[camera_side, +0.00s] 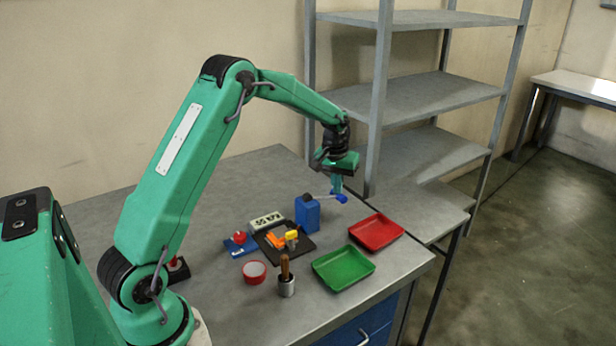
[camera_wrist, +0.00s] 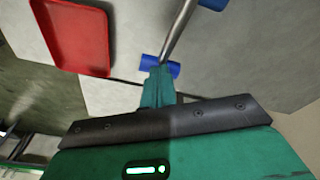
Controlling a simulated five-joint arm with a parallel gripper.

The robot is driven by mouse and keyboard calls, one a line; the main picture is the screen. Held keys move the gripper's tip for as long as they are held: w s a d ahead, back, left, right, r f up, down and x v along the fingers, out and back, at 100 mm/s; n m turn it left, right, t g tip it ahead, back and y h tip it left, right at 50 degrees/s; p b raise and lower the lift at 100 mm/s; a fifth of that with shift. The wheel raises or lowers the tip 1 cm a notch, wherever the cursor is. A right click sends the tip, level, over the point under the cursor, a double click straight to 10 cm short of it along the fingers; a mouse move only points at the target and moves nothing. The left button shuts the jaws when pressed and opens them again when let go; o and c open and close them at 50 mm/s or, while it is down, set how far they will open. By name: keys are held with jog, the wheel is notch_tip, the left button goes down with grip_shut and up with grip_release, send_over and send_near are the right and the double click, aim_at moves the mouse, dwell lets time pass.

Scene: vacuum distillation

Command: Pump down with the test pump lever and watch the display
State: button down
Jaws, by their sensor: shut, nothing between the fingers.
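The test pump is a blue box (camera_side: 307,216) on the bench with a dark top. Its metal lever runs out to the right and ends in a blue grip (camera_side: 341,199). The grip also shows in the wrist view (camera_wrist: 173,69), at the end of the metal rod (camera_wrist: 178,32). My gripper (camera_side: 337,188) is shut and empty, its tips right at the grip; it also shows in the wrist view (camera_wrist: 158,82). I cannot tell if they touch. A pale panel with dark marks (camera_side: 266,220) lies left of the pump; I cannot tell whether it is the display.
A green tray (camera_side: 343,268) and a red tray (camera_side: 376,232) lie right of the pump. Grey shelving (camera_side: 415,98) rises behind.

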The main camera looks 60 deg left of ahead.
jog(key=shift+f, duration=0.25)
notch_tip(320, 180, up, 8)
dwell(0.7)
dwell(0.8)
notch_tip(320, 180, up, 6)
dwell(0.8)
dwell(4.8)
